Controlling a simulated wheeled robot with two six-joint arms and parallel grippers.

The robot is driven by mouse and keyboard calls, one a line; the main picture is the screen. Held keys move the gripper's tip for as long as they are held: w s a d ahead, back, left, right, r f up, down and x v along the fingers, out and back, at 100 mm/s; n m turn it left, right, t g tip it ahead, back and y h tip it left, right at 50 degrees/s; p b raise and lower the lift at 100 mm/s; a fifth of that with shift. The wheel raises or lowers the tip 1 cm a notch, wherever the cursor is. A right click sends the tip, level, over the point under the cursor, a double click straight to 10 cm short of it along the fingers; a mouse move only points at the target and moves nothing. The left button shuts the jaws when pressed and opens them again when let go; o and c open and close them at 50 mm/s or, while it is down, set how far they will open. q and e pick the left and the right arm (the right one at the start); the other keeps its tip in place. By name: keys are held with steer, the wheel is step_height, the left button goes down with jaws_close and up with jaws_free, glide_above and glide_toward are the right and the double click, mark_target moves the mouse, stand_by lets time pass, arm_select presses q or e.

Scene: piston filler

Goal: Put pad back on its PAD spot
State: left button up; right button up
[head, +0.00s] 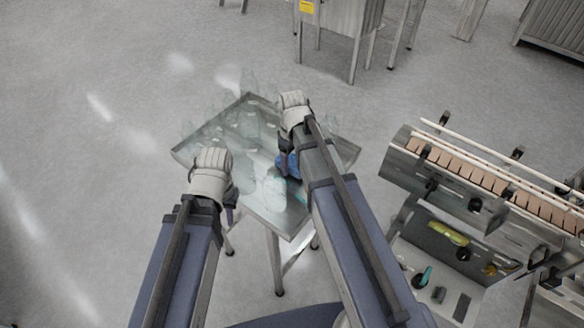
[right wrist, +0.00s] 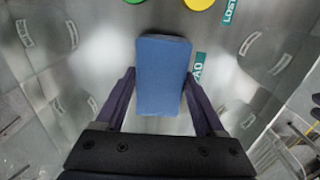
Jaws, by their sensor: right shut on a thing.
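The blue pad (right wrist: 162,55) is between the two fingers of my right gripper (right wrist: 160,77), which is shut on it. A teal label (right wrist: 198,70) beside the pad reads "AD", with its start hidden by the pad. I cannot tell whether the pad touches the surface below. In the head view the blue pad (head: 290,165) shows partly behind my right arm, over the metal table (head: 345,152). My left gripper (head: 231,205) hangs over the table's front left part; its fingers are mostly hidden by the wrist.
Several clear bottles (head: 247,122) stand at the table's back left. A green disc (right wrist: 134,1) and a yellow disc (right wrist: 198,4) lie beyond the pad, near a "LOST" label (right wrist: 230,10). A conveyor (head: 470,178) stands to the right. Open floor lies left.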

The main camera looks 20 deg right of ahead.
mark_target(292, 161)
steer(key=shift+f, duration=0.55)
arm_select(q)
steer(key=shift+f, duration=0.45)
arm_select(e)
steer(key=shift+r, duration=0.15)
steer(key=o, duration=1.3)
steer(key=shift+f, duration=0.2)
arm_select(q)
steer(key=shift+f, duration=0.15)
arm_select(e)
steer(key=shift+r, duration=0.15)
arm_select(q)
step_height(292, 161, up, 12)
steer(key=p, duration=1.2)
steer(key=shift+r, duration=0.2)
arm_select(e)
step_height(292, 161, up, 12)
